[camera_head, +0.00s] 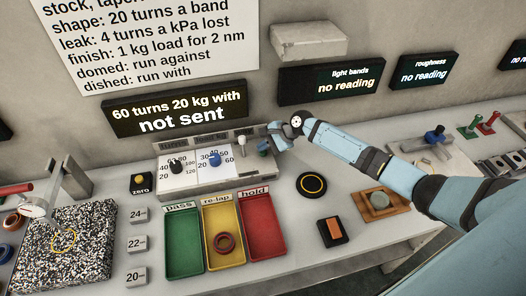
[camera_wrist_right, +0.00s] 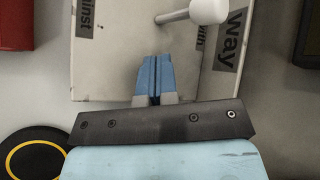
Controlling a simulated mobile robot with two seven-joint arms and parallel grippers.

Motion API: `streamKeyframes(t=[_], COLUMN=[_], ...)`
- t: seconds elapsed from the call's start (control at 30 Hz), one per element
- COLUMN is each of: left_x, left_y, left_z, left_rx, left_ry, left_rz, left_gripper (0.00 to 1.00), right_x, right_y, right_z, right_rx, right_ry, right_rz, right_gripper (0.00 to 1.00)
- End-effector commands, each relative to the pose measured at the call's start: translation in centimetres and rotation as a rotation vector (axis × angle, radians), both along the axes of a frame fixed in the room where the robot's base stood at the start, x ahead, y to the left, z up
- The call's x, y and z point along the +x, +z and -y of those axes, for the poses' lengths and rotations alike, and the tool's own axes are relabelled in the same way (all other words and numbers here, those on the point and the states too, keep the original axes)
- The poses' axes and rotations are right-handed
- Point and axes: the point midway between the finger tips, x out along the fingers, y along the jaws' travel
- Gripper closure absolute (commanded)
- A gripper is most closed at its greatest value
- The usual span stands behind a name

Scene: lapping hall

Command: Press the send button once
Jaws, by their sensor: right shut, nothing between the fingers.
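The control box (camera_head: 205,182) stands against the wall, with a black knob (camera_head: 176,165), a blue knob (camera_head: 214,159) and a white-tipped lever on its sloped face. The lever's white knob (camera_wrist_right: 208,11) shows above right of my fingers in the wrist view. My right gripper (camera_head: 264,148) is at the box's right end, right of the lever. Its blue fingers (camera_wrist_right: 153,60) are shut and empty over the panel; contact cannot be told. I cannot make out a send button; my fingers may cover it. The display (camera_head: 176,108) reads "60 turns 20 kg with not sent". My left gripper is out of view.
A yellow zero button (camera_head: 138,180) is at left. A black disc (camera_head: 311,185) lies right of the trays.

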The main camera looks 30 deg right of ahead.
Motion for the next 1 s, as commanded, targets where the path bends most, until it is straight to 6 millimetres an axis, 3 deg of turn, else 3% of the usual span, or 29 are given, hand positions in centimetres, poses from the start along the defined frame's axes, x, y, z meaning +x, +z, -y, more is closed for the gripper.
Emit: streamKeyframes(t=[1.0], left_x=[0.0], left_y=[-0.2], left_z=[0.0], left_rx=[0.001], left_ry=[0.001], left_rz=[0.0], left_gripper=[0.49], right_x=[0.0], right_y=[-1.1], right_z=[0.0], right_rx=[0.0], right_ry=[0.001], right_rz=[-0.001], right_gripper=[1.0])
